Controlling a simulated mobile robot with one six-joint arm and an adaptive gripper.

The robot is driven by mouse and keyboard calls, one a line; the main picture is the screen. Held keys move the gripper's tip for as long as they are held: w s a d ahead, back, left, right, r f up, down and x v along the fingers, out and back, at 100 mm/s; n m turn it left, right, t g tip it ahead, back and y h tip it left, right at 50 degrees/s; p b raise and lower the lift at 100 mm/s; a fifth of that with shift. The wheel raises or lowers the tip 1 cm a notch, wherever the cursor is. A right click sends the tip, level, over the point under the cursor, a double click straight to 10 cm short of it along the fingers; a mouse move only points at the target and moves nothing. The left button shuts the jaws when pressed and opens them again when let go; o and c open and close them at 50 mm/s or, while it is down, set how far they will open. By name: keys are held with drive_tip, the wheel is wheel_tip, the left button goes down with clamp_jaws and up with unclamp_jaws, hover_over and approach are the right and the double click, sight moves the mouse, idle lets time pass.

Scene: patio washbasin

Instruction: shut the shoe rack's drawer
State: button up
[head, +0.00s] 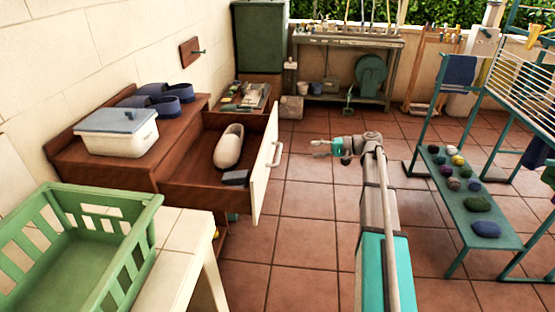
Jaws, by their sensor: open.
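The shoe rack (185,118) is a reddish-brown wooden cabinet against the left wall. Its drawer (190,195) is pulled well out, with a cream front panel (263,170) and a pale handle (276,155) facing right. A beige clog (229,146) and a dark grey block-like item (235,178) lie in the drawer. My gripper (317,149) is to the right of the handle, apart from it, open and pointing left toward the panel. Nothing shows between its fingers.
A white box with a grey-blue lid (117,132) and blue sandals (160,100) sit on the rack. A green basket (75,250) stands on a pale table at front left. Tiled floor between is clear.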

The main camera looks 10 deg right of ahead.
sight(279, 152)
drive_tip(key=shift+a, duration=0.1)
idle(0.3)
drive_tip(key=b+x, duration=0.2)
drive_tip(key=x, duration=1.1)
drive_tip(key=shift+w+a+b, duration=0.15)
drive_tip(key=shift+a+b, duration=0.15)
drive_tip(key=shift+b, duration=0.05)
clamp_jaws()
